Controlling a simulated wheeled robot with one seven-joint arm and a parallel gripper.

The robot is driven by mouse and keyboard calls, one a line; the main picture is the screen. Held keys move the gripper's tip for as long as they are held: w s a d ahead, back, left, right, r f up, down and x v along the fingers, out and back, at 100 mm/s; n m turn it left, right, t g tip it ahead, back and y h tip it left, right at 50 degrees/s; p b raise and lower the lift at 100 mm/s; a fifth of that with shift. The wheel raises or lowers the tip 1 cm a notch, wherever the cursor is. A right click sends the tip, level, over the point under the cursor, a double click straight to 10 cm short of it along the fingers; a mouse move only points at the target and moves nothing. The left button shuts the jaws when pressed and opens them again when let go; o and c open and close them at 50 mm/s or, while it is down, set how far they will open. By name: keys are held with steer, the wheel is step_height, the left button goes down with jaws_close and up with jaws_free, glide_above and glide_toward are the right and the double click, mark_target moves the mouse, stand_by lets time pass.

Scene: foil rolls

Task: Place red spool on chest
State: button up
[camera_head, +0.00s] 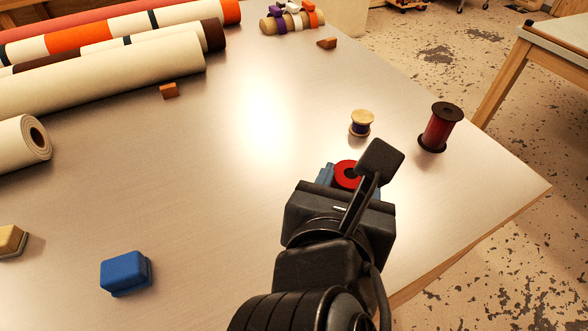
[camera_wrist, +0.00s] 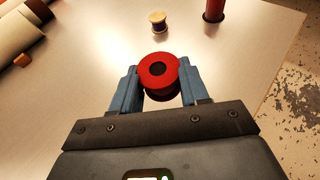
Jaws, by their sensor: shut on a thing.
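The red spool (camera_wrist: 157,84) stands between the two blue fingers of my gripper (camera_wrist: 159,90) in the wrist view, its round red end with a dark hole facing the camera. My gripper is shut on it. In the head view the red spool (camera_head: 342,182) shows just past my gripper (camera_head: 343,177), partly hidden by my wrist. I cannot tell whether it touches the table. A small blue lidded box (camera_head: 124,271) lies on the table at the lower left, well apart from my gripper. I cannot tell if it is the chest.
A thread spool (camera_head: 361,117) and a dark red spool with black ends (camera_head: 440,127) stand beyond my gripper near the right table edge. Rolls (camera_head: 110,80) lie at the upper left. A yellowish box (camera_head: 10,241) sits at the left edge. The table's middle is clear.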

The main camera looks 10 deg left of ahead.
glide_above(312, 176)
steer(key=s, duration=0.2)
steer(key=f, duration=0.6)
steer(key=shift+s+d, duration=0.1)
steer(key=shift+s, duration=0.1)
steer(key=shift+w+f, duration=0.1)
steer(key=shift+f, duration=2.05)
steer(key=o, duration=1.1)
steer(key=shift+f, duration=0.1)
steer(key=v, duration=1.2)
